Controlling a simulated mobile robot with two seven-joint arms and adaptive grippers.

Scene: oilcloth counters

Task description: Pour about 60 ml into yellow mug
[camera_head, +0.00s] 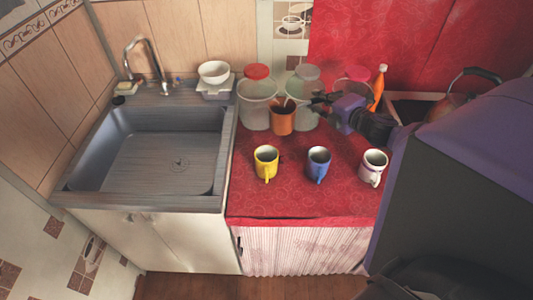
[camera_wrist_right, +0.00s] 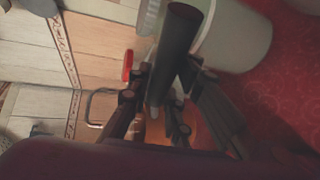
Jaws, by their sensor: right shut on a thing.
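The yellow mug (camera_head: 266,162) stands upright on the red counter, its opening up and its handle toward the front. A copper-orange pot (camera_head: 282,121) is upright behind it, by the clear jars. My right gripper (camera_head: 318,103) is just right of the pot. In the right wrist view, my right gripper (camera_wrist_right: 158,100) is shut around a dark round bar (camera_wrist_right: 181,38), which looks like the pot's handle; orange shows behind the fingers. Whether the pot touches the counter and what it contains cannot be told. My left gripper is out of view.
A blue mug (camera_head: 318,164) and a white-and-purple mug (camera_head: 373,166) stand right of the yellow one. Clear jars (camera_head: 257,100) line the back, with an orange bottle (camera_head: 378,84). A sink (camera_head: 150,150) is at left. The red counter's front strip (camera_head: 295,205) is clear.

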